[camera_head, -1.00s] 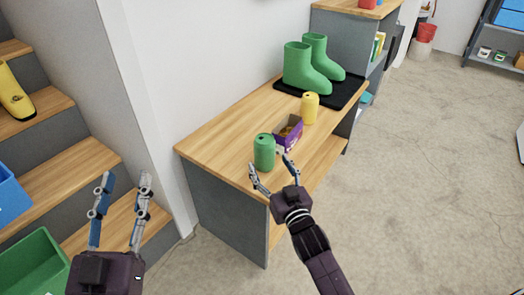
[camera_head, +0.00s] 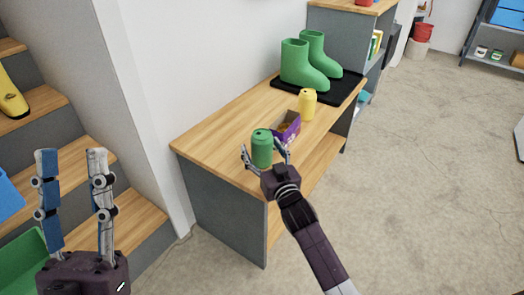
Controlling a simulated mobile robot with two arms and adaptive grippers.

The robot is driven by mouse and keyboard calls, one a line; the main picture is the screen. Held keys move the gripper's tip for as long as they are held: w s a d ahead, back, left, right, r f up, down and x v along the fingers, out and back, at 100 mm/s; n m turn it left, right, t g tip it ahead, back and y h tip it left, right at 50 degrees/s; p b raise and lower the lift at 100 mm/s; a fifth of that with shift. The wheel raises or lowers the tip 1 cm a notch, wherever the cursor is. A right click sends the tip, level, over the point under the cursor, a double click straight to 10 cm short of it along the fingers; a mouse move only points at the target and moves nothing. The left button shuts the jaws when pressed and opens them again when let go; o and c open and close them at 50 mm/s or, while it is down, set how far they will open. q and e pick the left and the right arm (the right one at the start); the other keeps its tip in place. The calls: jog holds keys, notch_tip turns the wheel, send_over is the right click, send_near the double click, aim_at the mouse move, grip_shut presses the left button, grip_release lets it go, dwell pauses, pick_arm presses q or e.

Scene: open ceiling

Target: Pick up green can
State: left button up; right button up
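The green can (camera_head: 262,148) stands upright on the wooden bench (camera_head: 215,141), near its front left end. My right gripper (camera_head: 265,157) is at the can, with one finger on its left side and the other on its right side. The fingers are spread around the can; whether they touch it cannot be told. My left gripper (camera_head: 73,165) is in the lower left, open and empty, its fingers pointing up, away from the bench.
A small purple box (camera_head: 290,130) stands right behind the can, close to my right gripper. A yellow can (camera_head: 308,104) and green boots (camera_head: 303,66) on a black tray (camera_head: 343,91) are farther back. Wooden steps (camera_head: 135,220) and a green crate (camera_head: 26,262) lie at left.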

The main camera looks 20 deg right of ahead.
jog(key=c, duration=0.9)
